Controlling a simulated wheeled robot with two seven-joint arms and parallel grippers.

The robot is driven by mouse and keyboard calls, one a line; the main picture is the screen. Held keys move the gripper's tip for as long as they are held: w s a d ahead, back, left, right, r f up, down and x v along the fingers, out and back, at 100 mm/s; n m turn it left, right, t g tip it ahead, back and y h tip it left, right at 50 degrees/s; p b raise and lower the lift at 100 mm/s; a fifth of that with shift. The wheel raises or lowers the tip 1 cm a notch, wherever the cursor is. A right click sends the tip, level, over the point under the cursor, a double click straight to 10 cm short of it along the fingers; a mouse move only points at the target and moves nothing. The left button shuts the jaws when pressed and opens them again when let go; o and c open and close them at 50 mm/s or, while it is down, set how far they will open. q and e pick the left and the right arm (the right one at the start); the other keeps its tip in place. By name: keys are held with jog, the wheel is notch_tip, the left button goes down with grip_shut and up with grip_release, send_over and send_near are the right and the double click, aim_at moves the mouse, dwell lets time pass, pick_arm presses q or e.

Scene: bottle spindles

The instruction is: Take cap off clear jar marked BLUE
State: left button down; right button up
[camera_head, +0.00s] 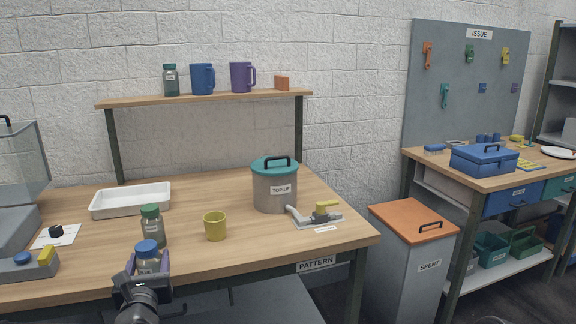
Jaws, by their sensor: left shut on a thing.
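A clear jar (148,265) with a blue cap (147,247) is at the front left of the wooden table. My left gripper (148,262) comes in from the bottom, with its purple fingers on both sides of the jar. It is shut on the jar, below or around the cap; the exact contact is partly hidden. The cap is on the jar. The jar's marking is too small to read. My right gripper is not in view.
A green-capped jar (152,230) stands just behind the blue-capped one. A yellow mug (215,227), a white tray (131,200) and a TOP-UP pot (274,190) stand on the table (270,245). The table's front middle is clear.

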pick_arm(q)
jog(key=s+d+f+m+h+b, duration=0.25)
jog(key=d+f, duration=0.35)
jog(key=f, duration=0.4)
jog(key=s+d+f+m+h+b, duration=0.1)
jog(key=d+f+h+b, duration=0.15)
jog(key=d+f, duration=0.6)
notch_tip(320, 180, up, 13)
jog(key=a+p, duration=0.1)
jog(key=p, duration=1.3)
jog(key=shift+s+a+t, duration=0.15)
jog(key=shift+a+t, duration=0.15)
jog(key=shift+a, duration=0.1)
jog(key=shift+n, duration=0.25)
jog(key=s+d+f+m+g+h, duration=0.2)
jog(key=s+d+f+m+h, duration=0.1)
jog(key=d, duration=0.4)
jog(key=s+d+f+m+g+h, duration=0.2)
jog(key=s+d+f+m+h, duration=0.2)
jog(key=s+d+h, duration=0.3)
jog(key=shift+s+d+m+h, duration=0.3)
jog(key=shift+d+m+h, duration=0.25)
jog(key=shift+d, duration=0.2)
